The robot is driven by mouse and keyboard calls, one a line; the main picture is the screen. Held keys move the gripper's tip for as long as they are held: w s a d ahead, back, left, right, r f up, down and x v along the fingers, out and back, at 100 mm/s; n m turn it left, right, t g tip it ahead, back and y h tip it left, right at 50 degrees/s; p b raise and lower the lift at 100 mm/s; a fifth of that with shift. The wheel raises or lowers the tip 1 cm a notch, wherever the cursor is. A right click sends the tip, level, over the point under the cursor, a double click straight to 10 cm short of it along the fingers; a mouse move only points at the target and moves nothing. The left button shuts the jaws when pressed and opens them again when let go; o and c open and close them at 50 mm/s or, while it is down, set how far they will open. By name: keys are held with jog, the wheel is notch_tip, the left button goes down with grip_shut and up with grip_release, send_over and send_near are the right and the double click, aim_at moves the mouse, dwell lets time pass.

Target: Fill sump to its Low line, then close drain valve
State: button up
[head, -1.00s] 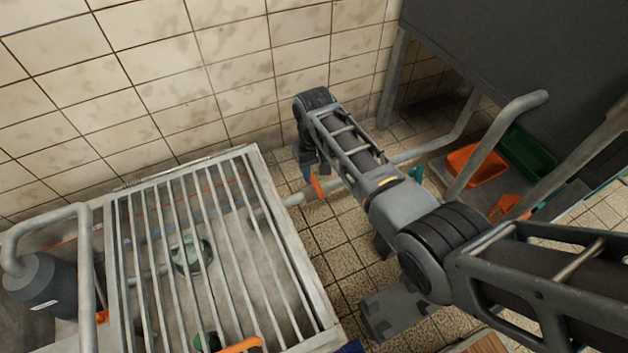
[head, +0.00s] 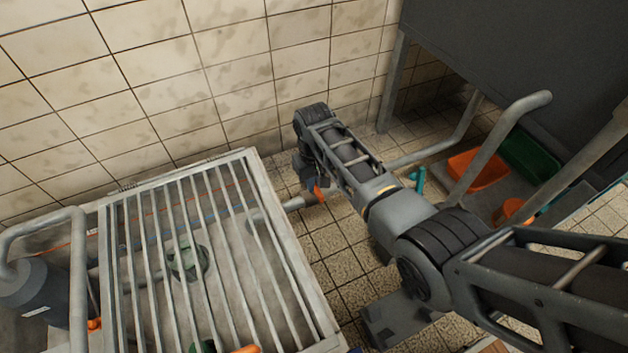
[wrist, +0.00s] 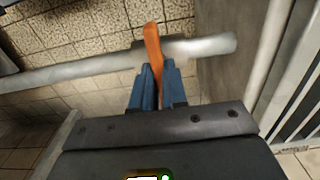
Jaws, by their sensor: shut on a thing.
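The sump (head: 277,245) is a pale box under a bar grate at the left in the head view. Thin orange and blue lines run along its inner walls. I cannot read a Low mark or tell the water level. A pipe (head: 296,202) leaves its right side, with the orange lever of the drain valve (head: 318,192). My gripper (head: 308,178) is at that lever, partly hidden by my wrist. In the wrist view its blue fingers (wrist: 158,80) are shut on the orange lever (wrist: 153,45), which stands across the grey pipe (wrist: 205,47).
A round green fitting (head: 188,262) shows under the grate. A dark cylinder (head: 38,298) and bent pipe (head: 78,265) stand at the left. Orange (head: 478,168) and green (head: 528,158) trays lie at the right, near a bent grey pipe (head: 500,135). A tiled wall (head: 200,80) closes the back.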

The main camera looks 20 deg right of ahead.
jog(key=shift+n+p, duration=0.3)
jog(key=shift+n, duration=0.1)
grip_shut()
jog(key=n+p, duration=0.1)
jog(key=n, duration=0.2)
jog(key=shift+r, duration=0.1)
jog(key=n+p, duration=0.2)
jog(key=n, duration=0.8)
jog(key=shift+p, duration=0.35)
jog(key=n, duration=0.4)
jog(key=shift+n, duration=0.3)
jog(key=o, duration=0.7)
grip_release()
